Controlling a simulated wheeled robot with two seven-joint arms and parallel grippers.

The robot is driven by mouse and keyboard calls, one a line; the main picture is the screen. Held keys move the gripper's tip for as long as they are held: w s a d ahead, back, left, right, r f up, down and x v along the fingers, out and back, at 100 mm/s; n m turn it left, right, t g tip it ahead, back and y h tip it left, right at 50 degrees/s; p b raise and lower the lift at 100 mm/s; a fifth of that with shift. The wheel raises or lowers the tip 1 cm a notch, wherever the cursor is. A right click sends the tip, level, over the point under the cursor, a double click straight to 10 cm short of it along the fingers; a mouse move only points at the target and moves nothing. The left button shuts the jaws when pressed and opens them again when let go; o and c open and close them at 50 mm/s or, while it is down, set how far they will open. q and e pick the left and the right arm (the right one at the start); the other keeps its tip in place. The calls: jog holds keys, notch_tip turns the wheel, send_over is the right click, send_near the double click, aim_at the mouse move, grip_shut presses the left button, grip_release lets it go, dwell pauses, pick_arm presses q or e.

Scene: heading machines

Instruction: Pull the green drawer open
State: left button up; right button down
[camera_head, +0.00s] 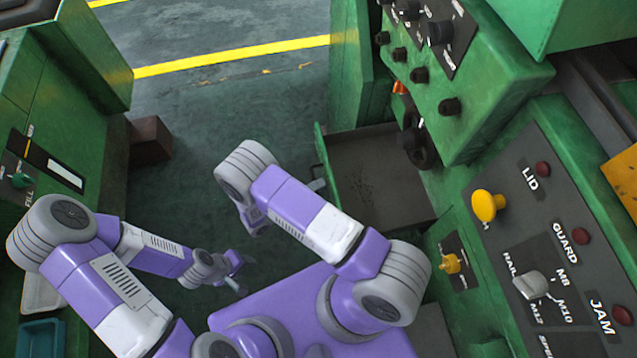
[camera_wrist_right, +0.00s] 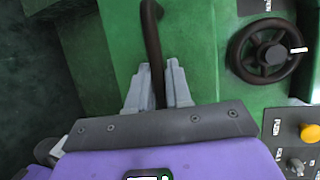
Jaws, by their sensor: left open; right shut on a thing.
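The green drawer (camera_head: 382,172) stands pulled out from the machine at the centre right, with its empty grey inside showing. Its green front panel (camera_head: 321,160) faces left. In the right wrist view, the drawer's dark bar handle (camera_wrist_right: 151,42) runs down between the two grey fingers of my right gripper (camera_wrist_right: 158,88), which is shut on it. In the head view my right arm hides most of that gripper and the handle. My left gripper (camera_head: 237,275) is open and empty over the floor, left of the drawer and well apart from it.
A machine panel with a yellow knob (camera_head: 486,204) and other controls lies at the right. A black handwheel (camera_wrist_right: 264,52) is right of the handle. Another green machine (camera_head: 62,100) stands at the left. The floor (camera_head: 215,130) between the machines is clear.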

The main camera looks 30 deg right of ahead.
jog(key=shift+a, duration=0.1)
jog(key=c, duration=1.4)
grip_release()
jog(key=p+v, duration=0.1)
jog(key=v, duration=0.6)
jog(key=shift+a, duration=0.25)
jog(key=shift+r, duration=0.1)
